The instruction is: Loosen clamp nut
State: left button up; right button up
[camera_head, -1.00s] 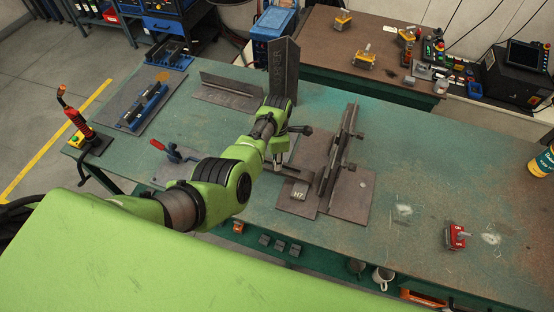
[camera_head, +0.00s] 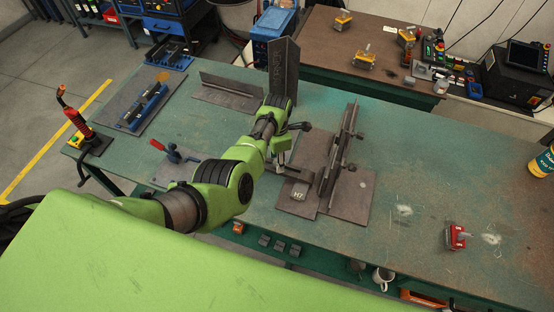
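A dark steel fixture stands on the green bench, with a flat base plate (camera_head: 350,197) and a long upright bar (camera_head: 337,155). Small round knobs or nuts (camera_head: 352,168) show on the bar's right side; I cannot tell which one is the clamp nut. A block marked H7 (camera_head: 299,191) sits at the fixture's front left. My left gripper (camera_head: 280,163) points down just left of the fixture, near a short bar reaching towards it. Its fingers are small and partly hidden by the arm, so contact and opening are unclear. My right gripper is out of view.
A tall dark angle plate (camera_head: 284,70) stands behind my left wrist. A red-handled clamp (camera_head: 172,152) lies left of my arm. A red block (camera_head: 456,238) sits on the bench's right side. A yellow-labelled bottle (camera_head: 543,161) stands at the right edge. The bench (camera_head: 430,165) right of the fixture is mostly clear.

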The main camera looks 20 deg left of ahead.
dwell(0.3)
pick_arm(q)
notch_tip(320, 180, up, 12)
dwell(0.6)
dwell(0.4)
